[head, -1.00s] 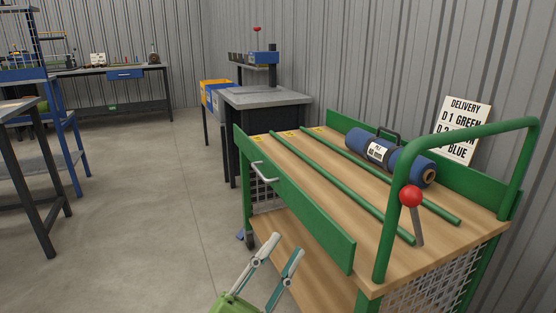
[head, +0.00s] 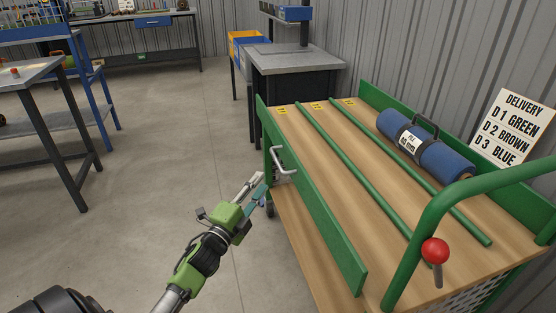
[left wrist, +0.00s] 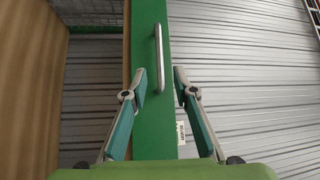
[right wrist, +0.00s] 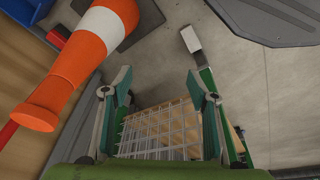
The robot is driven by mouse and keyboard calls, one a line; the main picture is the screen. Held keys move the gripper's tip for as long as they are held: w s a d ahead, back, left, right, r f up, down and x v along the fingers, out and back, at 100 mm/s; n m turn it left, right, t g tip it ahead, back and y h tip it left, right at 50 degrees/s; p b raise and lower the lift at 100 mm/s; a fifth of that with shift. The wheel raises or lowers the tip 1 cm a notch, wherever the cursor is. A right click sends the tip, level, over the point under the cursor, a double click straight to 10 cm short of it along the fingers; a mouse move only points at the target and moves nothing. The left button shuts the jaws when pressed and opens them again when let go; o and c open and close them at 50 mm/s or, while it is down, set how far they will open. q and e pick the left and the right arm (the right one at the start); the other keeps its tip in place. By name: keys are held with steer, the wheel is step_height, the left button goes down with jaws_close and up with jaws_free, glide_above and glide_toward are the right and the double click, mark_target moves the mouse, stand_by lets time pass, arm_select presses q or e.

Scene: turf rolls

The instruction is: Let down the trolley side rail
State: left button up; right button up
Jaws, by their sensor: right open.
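The trolley's side rail (head: 322,222) is a long green board standing upright along the trolley's near left side. Its silver bar handle (head: 284,163) is near the far end. My left gripper (head: 257,184) is just left of and below the handle, apart from it. In the left wrist view, its open fingers (left wrist: 159,78) straddle the green rail (left wrist: 150,120), and the handle (left wrist: 159,58) lies ahead between the tips. My right gripper (right wrist: 158,80) is open and empty; it shows only in its wrist view.
The wooden trolley deck (head: 335,130) carries green bars and a blue roll (head: 440,155). A red-knobbed lever (head: 435,250) is by the green push handle (head: 425,220). An orange-white cone (right wrist: 85,55) is close to my right gripper. Floor left of the trolley is clear.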

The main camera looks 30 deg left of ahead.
mark_target(277, 160)
arm_select(q)
steer(key=shift+w+a+r+b, duration=0.15)
steer(key=shift+w+r+b, duration=0.1)
steer(key=shift+w, duration=1.6)
steer(key=shift+w+a+r+b, duration=0.15)
steer(key=shift+w+r, duration=0.1)
steer(key=shift+w, duration=1.55)
steer(key=shift+w+a+r+b, duration=0.15)
steer(key=shift+w+r, duration=0.1)
steer(key=shift+w, duration=1.6)
arm_select(e)
steer(key=shift+r, duration=2.2)
arm_select(q)
jaws_close()
arm_select(e)
steer(key=shift+d, duration=0.1)
